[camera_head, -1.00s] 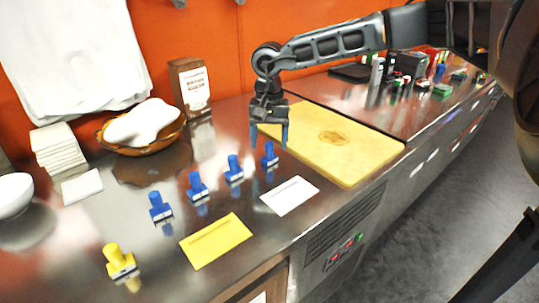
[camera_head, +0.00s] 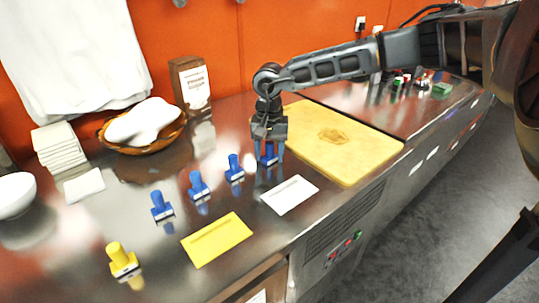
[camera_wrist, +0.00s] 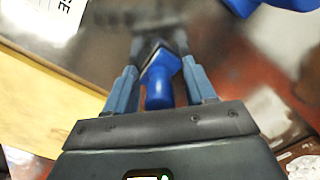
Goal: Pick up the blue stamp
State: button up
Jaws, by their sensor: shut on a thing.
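Several blue stamps stand in a slanting row on the steel counter. My gripper (camera_head: 268,152) is down over the rightmost blue stamp (camera_head: 268,157), beside the wooden board, with a finger on each side. In the wrist view this blue stamp (camera_wrist: 160,82) sits between the two fingers of my gripper (camera_wrist: 160,88), handle toward the camera. The jaws are shut on it; its base is partly hidden. The other blue stamps (camera_head: 234,168), (camera_head: 198,186) and (camera_head: 161,206) stand upright to the left. A yellow stamp (camera_head: 122,260) stands at the front left.
A white card (camera_head: 290,194) and a yellow card (camera_head: 217,240) lie in front of the stamps. A wooden board (camera_head: 345,150) lies to the right. A bread basket (camera_head: 110,148), a brown box (camera_head: 191,84) and a white bowl (camera_head: 14,196) stand behind and left.

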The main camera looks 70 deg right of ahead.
aim_at(270, 142)
jog(key=shift+c, duration=1.1)
jog(key=shift+r, duration=0.1)
jog(key=shift+r, duration=0.45)
notch_tip(270, 142, up, 3)
jog(key=shift+f+b, duration=0.15)
jog(key=shift+b, duration=0.25)
jog(key=s+d+r, duration=0.1)
jog(key=d+r, duration=0.1)
jog(key=d, duration=0.1)
jog(key=s+d+r+b, duration=0.1)
jog(key=s+d+r, duration=0.1)
jog(key=d+r, duration=0.1)
jog(key=s+d+r, duration=0.1)
jog(key=d+r, duration=0.1)
jog(key=d, duration=0.2)
jog(key=shift+s+d+r+b, duration=0.15)
jog(key=shift+s+d+b, duration=0.15)
jog(key=shift+d+b, duration=0.05)
